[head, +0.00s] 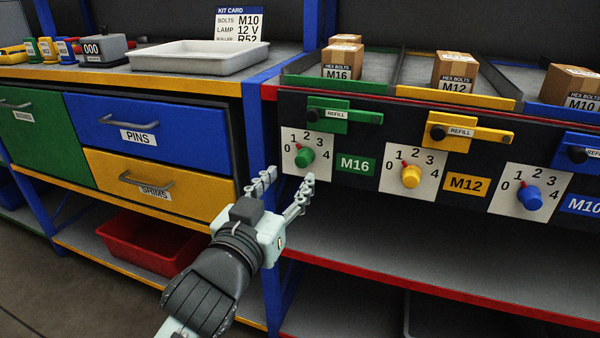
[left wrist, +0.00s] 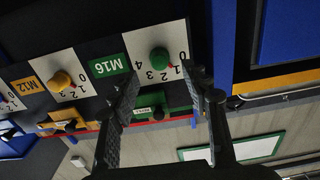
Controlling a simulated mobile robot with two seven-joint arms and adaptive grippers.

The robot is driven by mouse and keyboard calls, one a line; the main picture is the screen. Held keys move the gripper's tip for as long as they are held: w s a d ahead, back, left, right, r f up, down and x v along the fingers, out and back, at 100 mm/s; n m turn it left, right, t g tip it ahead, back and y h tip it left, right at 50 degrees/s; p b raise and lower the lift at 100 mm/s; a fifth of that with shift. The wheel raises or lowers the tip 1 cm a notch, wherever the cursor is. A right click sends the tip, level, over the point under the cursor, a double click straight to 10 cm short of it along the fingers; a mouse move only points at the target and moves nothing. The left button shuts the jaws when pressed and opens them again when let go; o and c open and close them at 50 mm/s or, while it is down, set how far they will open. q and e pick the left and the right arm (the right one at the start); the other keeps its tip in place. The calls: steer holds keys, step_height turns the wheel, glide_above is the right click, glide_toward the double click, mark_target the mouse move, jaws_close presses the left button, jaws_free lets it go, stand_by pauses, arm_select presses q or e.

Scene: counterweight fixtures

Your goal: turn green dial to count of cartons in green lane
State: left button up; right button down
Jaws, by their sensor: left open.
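The green dial (head: 305,158) sits on a white plate numbered 0 to 4, beside the green M16 label (head: 355,164). Its red mark points near 1. It also shows in the left wrist view (left wrist: 159,60), ahead of the fingers. The green lane (head: 304,80) holds an M16 carton (head: 343,58) with another carton (head: 346,39) behind it; whether more stand farther back I cannot tell. My left gripper (head: 289,182) is open and empty, just below and left of the green dial, apart from it. My right gripper is not in view.
The yellow dial (head: 411,176) and blue dial (head: 530,197) stand to the right. A green refill latch (head: 343,115) is above the green dial. A blue post (head: 262,135) and drawers (head: 150,125) lie left. A red shelf edge (head: 420,287) runs below.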

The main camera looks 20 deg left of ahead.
mark_target(301, 163)
arm_select(q)
steer(key=shift+w, duration=0.8)
steer(key=w, duration=0.2)
steer(key=shift+w+d, duration=0.1)
steer(key=shift+w, duration=1.1)
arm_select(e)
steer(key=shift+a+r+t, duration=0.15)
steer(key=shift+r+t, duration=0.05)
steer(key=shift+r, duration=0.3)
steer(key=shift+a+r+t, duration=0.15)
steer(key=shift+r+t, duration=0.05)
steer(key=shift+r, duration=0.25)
arm_select(q)
jaws_close()
steer(key=shift+r+m+p, duration=0.1)
steer(key=shift+m+p, duration=0.6)
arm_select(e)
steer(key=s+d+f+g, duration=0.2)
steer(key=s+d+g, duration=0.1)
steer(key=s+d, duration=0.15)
arm_select(q)
steer(key=m+p, duration=0.5)
steer(key=shift+m, duration=0.8)
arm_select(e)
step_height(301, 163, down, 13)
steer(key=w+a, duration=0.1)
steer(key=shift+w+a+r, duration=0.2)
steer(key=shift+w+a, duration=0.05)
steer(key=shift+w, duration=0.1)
